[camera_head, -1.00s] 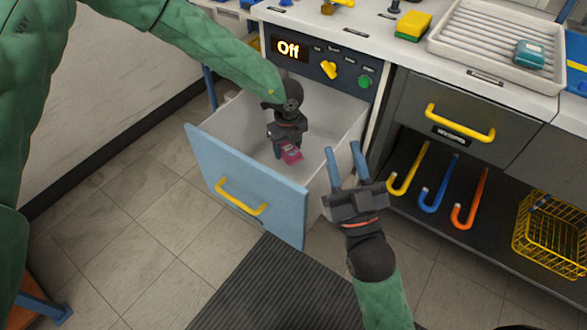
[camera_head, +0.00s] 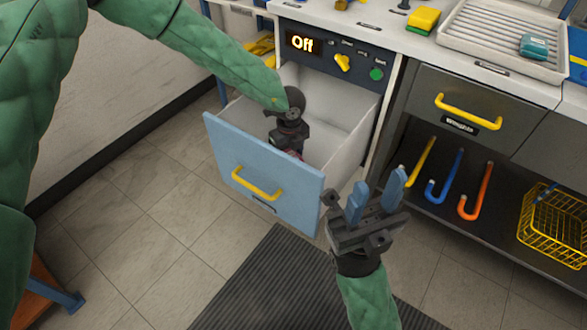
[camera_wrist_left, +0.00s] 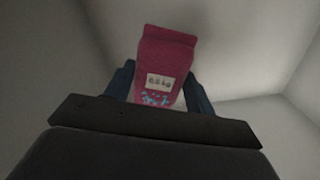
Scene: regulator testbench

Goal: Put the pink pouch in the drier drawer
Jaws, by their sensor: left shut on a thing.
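The drier drawer (camera_head: 262,165) is pulled open, with a light blue front, a yellow handle and white inner walls. My left gripper (camera_head: 291,150) reaches down inside it. In the left wrist view the pink pouch (camera_wrist_left: 165,65), with a white label and blue marks, stands between the fingers of my left gripper (camera_wrist_left: 160,90), which is shut on it. In the head view the pouch is almost wholly hidden behind the gripper and drawer front. My right gripper (camera_head: 378,196) is empty and open, its blue fingers apart, right of the drawer front.
The drier panel (camera_head: 330,50) reads "Off" and has a yellow knob and a green button. A rack tray (camera_head: 505,38), a sponge (camera_head: 423,20) and a teal item (camera_head: 534,46) are on the counter. Hooks and a yellow basket (camera_head: 555,228) are below.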

